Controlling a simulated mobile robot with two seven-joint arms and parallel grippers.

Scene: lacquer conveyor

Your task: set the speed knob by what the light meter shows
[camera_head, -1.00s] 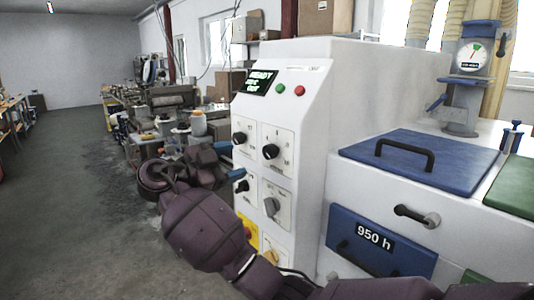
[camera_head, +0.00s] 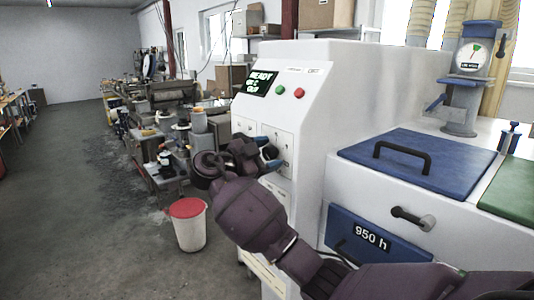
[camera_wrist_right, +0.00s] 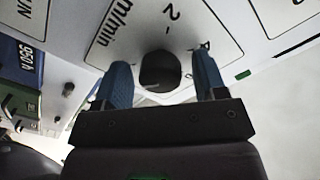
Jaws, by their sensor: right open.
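The speed knob (camera_wrist_right: 160,70) is round and dark, on a white plate marked "m/min" in the right wrist view. My right gripper (camera_wrist_right: 162,68) is open, with a blue finger on either side of the knob; I cannot tell whether they touch it. In the head view the right gripper (camera_head: 272,156) is at the front panel of the white cabinet (camera_head: 314,130) and hides most of its knobs. A round white dial gauge (camera_head: 473,55), probably the light meter, stands in a blue frame at the upper right; its reading is too small to tell. My left gripper is out of view.
A lit display (camera_head: 260,83) reads "READY" on top, beside a green button (camera_head: 280,90) and a red button (camera_head: 298,92). A blue lid with a black handle (camera_head: 417,165) lies to the right. A red-lidded bin (camera_head: 190,230) stands on the floor at left.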

